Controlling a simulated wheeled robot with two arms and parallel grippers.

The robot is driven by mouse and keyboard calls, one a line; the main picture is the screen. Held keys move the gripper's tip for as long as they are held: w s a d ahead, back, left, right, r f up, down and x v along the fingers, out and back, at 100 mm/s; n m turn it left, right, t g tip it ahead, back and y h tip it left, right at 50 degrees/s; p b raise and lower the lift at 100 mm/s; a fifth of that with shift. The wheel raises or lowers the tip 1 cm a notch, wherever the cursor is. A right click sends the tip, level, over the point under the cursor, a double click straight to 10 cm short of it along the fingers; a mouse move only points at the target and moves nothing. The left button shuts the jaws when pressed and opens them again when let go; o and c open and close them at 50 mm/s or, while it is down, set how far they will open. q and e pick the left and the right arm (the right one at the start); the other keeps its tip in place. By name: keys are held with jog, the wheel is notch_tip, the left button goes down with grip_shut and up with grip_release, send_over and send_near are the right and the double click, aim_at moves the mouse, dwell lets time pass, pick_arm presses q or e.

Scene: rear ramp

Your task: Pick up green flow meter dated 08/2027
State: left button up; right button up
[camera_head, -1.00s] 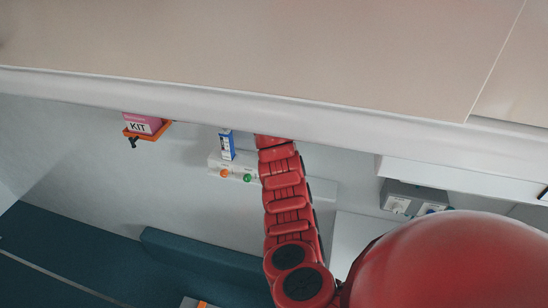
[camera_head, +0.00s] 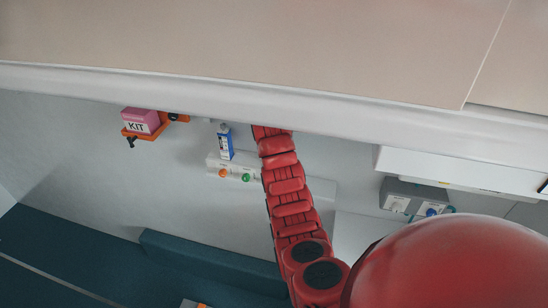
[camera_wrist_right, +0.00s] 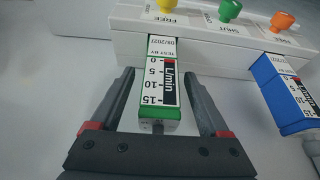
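The green flow meter (camera_wrist_right: 160,85) hangs from a white wall rail in the right wrist view. Its label reads "08/2027" and "TEST BY", with an L/min scale below. My right gripper (camera_wrist_right: 158,76) is open, one finger on each side of the meter, with a visible gap on both sides. A blue flow meter (camera_wrist_right: 285,88) hangs to the right on the same rail; it also shows in the head view (camera_head: 226,142). In the head view the red arm hides the green meter, and the gripper is hidden too. My left gripper is not in view.
The white rail (camera_wrist_right: 205,42) carries yellow, green and orange knobs. A pink KIT box (camera_head: 140,121) sits on an orange bracket to the left. A pale overhang (camera_head: 250,97) crosses above the arm. A grey socket box (camera_head: 410,197) is at right.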

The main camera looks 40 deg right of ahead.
jog(key=c, duration=1.2)
jog(key=shift+r, duration=0.1)
